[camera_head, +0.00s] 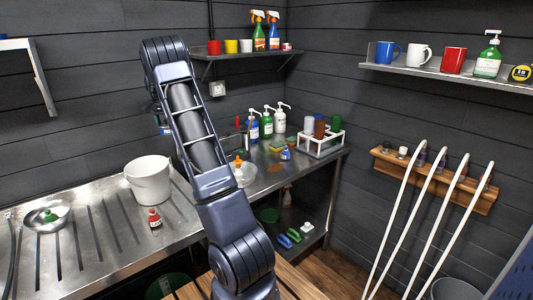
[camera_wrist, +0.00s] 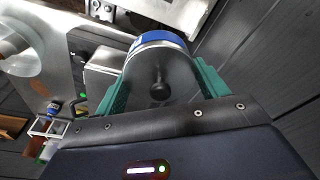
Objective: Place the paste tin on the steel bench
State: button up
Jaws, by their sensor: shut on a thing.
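My gripper (camera_wrist: 160,68), with teal fingers, is shut on a round tin (camera_wrist: 152,58) in the wrist view. The tin has a dark grey face with a dark round spot in its middle and a blue and white band at its far edge; I take it for the paste tin, but no label can be read. The steel bench (camera_head: 95,262) runs along the wall in the head view, with a grooved drainer at left. It also shows in the wrist view (camera_wrist: 38,42), apart from the tin. In the head view my arm mostly hides the gripper and tin.
A white bucket (camera_head: 148,182), a small red bottle (camera_head: 154,219) and a bowl (camera_head: 47,216) stand on the drainer. Spray and pump bottles (camera_head: 253,130), a sponge (camera_head: 276,148) and a white rack (camera_head: 320,143) occupy the right part. A wall shelf (camera_head: 235,53) hangs above.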

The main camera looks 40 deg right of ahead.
jog(key=s+d+r+n, duration=0.1)
jog(key=s+d+r, duration=0.2)
jog(key=s+d, duration=0.75)
jog(key=s+d+r, duration=0.3)
jog(key=d, duration=1.5)
jog(key=s+d+r+n, duration=0.1)
jog(key=s+d+r, duration=0.2)
jog(key=s+d, duration=0.75)
jog(key=w+d+f, duration=0.1)
jog(key=f, duration=0.8)
jog(key=w+d+f, duration=0.1)
jog(key=f, duration=0.8)
jog(key=w+d+f, duration=0.1)
jog(key=d+f, duration=0.1)
jog(key=f, duration=0.8)
jog(key=shift+w, duration=0.1)
jog(key=shift+f, duration=0.1)
jog(key=o, duration=2)
